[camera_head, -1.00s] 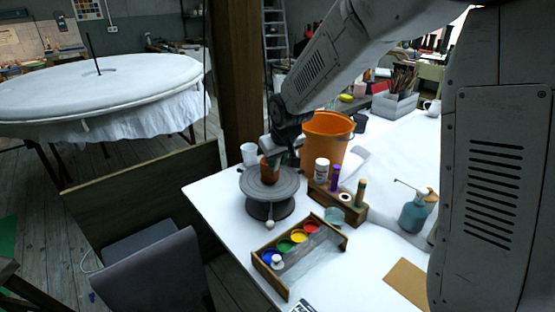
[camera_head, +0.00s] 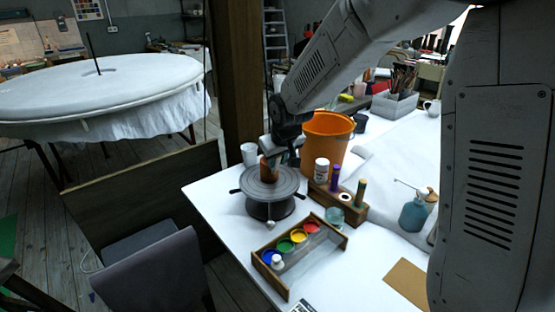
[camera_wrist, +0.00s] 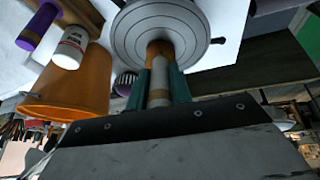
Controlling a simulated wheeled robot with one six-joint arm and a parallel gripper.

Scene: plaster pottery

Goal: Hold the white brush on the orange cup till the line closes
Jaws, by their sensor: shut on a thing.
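The orange cup (camera_head: 268,172) stands on the round grey turntable (camera_head: 285,182) at the table's left corner. It shows partly in the wrist view (camera_wrist: 160,47), behind the brush. My gripper (camera_wrist: 160,76), with teal fingers, is shut on the pale white brush (camera_wrist: 158,90), which has a tan band. The brush points at the cup's side and overlaps it in the wrist view; I cannot tell whether its tip touches. In the head view my gripper is at the cup's far right side. The painted line cannot be made out.
An orange bucket (camera_head: 327,140), a white cup (camera_head: 249,153) and a wooden holder (camera_head: 350,210) with bottles stand close around the turntable. A wooden paint tray (camera_head: 274,284) is in front. A blue spray bottle (camera_head: 413,217) is at the right.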

